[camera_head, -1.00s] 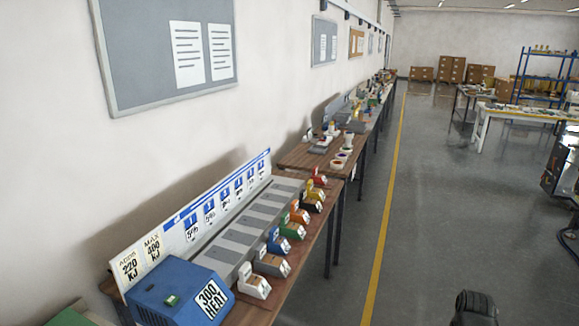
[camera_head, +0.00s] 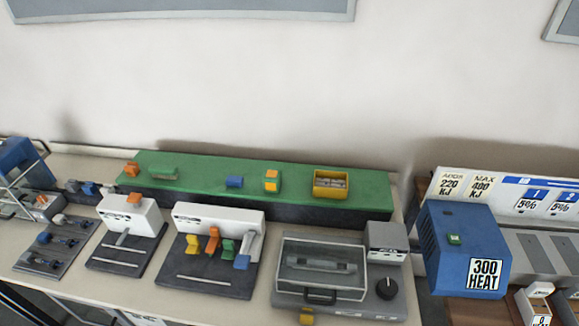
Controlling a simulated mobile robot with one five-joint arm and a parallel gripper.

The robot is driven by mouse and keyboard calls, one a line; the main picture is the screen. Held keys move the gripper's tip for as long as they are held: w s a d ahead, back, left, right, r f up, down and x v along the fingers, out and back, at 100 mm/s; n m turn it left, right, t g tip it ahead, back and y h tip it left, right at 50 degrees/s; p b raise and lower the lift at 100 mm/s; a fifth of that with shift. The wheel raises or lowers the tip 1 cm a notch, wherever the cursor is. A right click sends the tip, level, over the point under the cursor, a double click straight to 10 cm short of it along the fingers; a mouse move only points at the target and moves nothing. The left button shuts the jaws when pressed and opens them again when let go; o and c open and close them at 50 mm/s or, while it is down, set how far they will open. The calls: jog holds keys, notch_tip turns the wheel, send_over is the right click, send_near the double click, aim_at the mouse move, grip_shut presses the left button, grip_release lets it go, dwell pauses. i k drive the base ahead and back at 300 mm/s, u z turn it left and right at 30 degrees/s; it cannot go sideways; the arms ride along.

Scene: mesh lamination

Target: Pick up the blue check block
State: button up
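A small blue block (camera_head: 234,182) lies on the green top of a long raised shelf (camera_head: 290,183) at the back of the bench. Another blue piece (camera_head: 242,262) sits at the lower right of a white-backed fixture (camera_head: 218,217), beside yellow, orange and green pieces. I cannot tell from the pictures which blue piece is the check block. My gripper is not in view.
A clear-lidded grey machine (camera_head: 336,268) is at front. A blue "300 HEAT" box (camera_head: 465,247) stands at right.

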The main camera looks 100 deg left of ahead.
aim_at(230, 180)
jog(key=u, duration=5.1)
jog(key=i, duration=1.4)
